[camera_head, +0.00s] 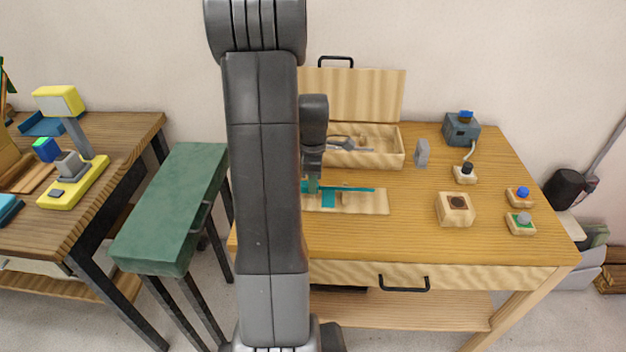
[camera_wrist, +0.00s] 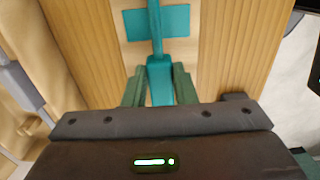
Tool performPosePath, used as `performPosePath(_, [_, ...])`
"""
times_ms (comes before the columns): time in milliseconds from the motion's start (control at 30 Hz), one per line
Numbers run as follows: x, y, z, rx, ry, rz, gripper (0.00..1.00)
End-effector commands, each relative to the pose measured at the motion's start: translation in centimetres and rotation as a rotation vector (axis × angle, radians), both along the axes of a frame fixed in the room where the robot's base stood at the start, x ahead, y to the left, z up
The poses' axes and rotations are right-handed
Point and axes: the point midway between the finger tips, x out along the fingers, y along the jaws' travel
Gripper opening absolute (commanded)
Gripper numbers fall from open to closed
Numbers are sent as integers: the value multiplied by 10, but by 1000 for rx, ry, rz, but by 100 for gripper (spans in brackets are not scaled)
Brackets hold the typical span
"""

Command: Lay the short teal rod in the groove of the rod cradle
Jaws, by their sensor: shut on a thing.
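The teal rod (camera_head: 350,189) lies level over a pale board on the table in the head view. In the wrist view the rod (camera_wrist: 154,45) runs away from between the fingers, its near end wider. My gripper (camera_wrist: 160,82) has green fingers shut on that near end; in the head view my gripper (camera_head: 313,186) is partly hidden behind my arm. A flat teal block (camera_head: 328,199) sits on the pale board under the rod; the rod crosses its middle in the wrist view (camera_wrist: 176,21). I cannot tell whether this block is the cradle, or whether the rod touches it.
The pale board (camera_head: 373,202) lies on the wooden table (camera_head: 410,235). An open wooden box (camera_head: 391,151) stands behind it, with a grey upright piece (camera_head: 422,153) to its right. A wooden block (camera_head: 455,209) and several small devices stand farther right. A green bench (camera_head: 172,205) is at left.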

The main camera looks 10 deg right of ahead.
Motion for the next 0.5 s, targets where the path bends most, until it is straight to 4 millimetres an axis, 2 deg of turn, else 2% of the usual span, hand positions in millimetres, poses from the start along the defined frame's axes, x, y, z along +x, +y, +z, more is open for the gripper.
performPosePath(167, [0, 0, -3, 0, 0, 0, 1])
performPosePath(200, [0, 0, -3, 0, 0, 0, 27])
performPosePath(300, [0, 0, -2, 0, 0, 0, 46])
performPosePath(333, [0, 0, -3, 0, 0, 0, 50])
performPosePath(500, [0, 0, -3, 0, 0, 0, 50])
